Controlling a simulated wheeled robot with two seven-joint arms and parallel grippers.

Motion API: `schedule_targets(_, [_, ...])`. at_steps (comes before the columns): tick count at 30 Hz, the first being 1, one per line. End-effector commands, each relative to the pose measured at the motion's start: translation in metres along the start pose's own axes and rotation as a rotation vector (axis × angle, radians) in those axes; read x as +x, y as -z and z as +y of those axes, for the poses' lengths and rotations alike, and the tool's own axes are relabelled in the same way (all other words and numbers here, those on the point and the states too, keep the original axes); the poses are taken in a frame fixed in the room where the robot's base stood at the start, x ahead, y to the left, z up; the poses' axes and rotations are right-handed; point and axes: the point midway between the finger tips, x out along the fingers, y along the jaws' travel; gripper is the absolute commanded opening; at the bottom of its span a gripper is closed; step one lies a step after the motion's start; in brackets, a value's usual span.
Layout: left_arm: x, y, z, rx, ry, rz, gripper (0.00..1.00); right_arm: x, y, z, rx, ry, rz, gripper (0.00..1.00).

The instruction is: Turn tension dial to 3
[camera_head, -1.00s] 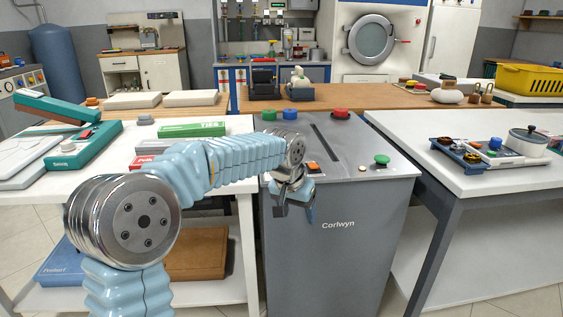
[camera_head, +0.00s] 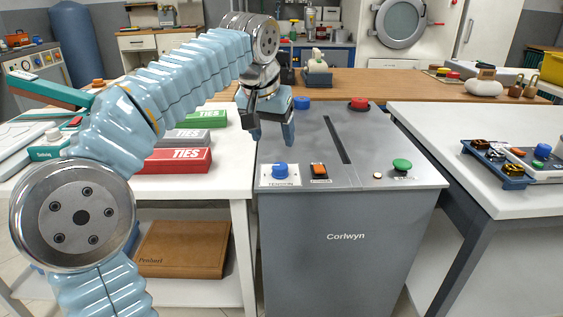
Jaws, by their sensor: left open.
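The tension dial is a blue knob (camera_head: 280,171) on a white plate marked "TENSION" (camera_head: 268,182), at the front left corner of the grey Corlwyn machine's top (camera_head: 300,205). The dial's number marks are too small to read. My left gripper (camera_head: 271,138) is open and empty, pointing down above and slightly behind the dial, apart from it. My right gripper is not in view.
On the machine top are an orange switch (camera_head: 319,170), a green button (camera_head: 401,165), a small pale button (camera_head: 377,175), a slot (camera_head: 337,140), a red knob (camera_head: 359,103) and a blue knob (camera_head: 302,102).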

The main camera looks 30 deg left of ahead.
Motion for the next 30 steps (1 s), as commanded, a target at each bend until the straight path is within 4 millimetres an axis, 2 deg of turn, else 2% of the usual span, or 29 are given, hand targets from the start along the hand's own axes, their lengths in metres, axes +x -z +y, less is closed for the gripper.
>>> schedule_targets(1, [0.015,-0.002,0.000,0.000,0.002,-0.005,0.66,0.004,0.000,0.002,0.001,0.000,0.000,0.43])
schedule_targets(6, [0.055,-0.001,0.000,0.000,0.001,-0.005,0.66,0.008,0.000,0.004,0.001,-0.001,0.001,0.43])
schedule_targets(12, [0.088,-0.001,0.000,0.000,0.001,-0.003,0.66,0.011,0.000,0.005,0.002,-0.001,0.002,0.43])
schedule_targets(18, [0.102,0.000,0.000,0.000,-0.001,0.000,0.66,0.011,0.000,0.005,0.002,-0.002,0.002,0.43])
schedule_targets(26, [0.103,0.000,0.000,0.000,-0.001,0.000,0.66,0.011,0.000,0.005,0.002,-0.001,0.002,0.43])
schedule_targets(30, [0.102,0.000,0.000,0.001,-0.001,0.000,0.45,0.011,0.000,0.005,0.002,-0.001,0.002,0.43])
